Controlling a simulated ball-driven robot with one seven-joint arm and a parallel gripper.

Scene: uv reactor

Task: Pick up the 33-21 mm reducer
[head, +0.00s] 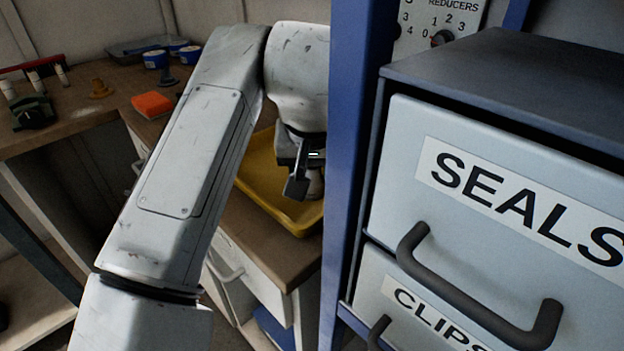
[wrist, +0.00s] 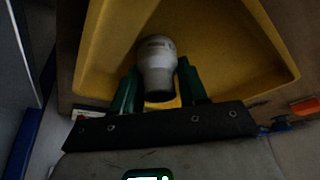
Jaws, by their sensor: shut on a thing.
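The reducer (wrist: 157,62) is a pale grey stepped fitting with small print on its wide end. In the wrist view it sits between the two green fingers of my gripper (wrist: 156,82), which is shut on it. In the head view my gripper (head: 298,184) is over the right part of the yellow tray (head: 255,183), and a pale bit of the reducer (head: 316,186) shows beside the dark finger. The yellow tray (wrist: 100,50) surrounds the reducer in the wrist view. I cannot tell whether the reducer touches the tray floor.
A blue post (head: 350,190) and a drawer cabinet labelled SEALS (head: 510,205) stand close on the right. A REDUCERS dial panel (head: 440,22) is above.

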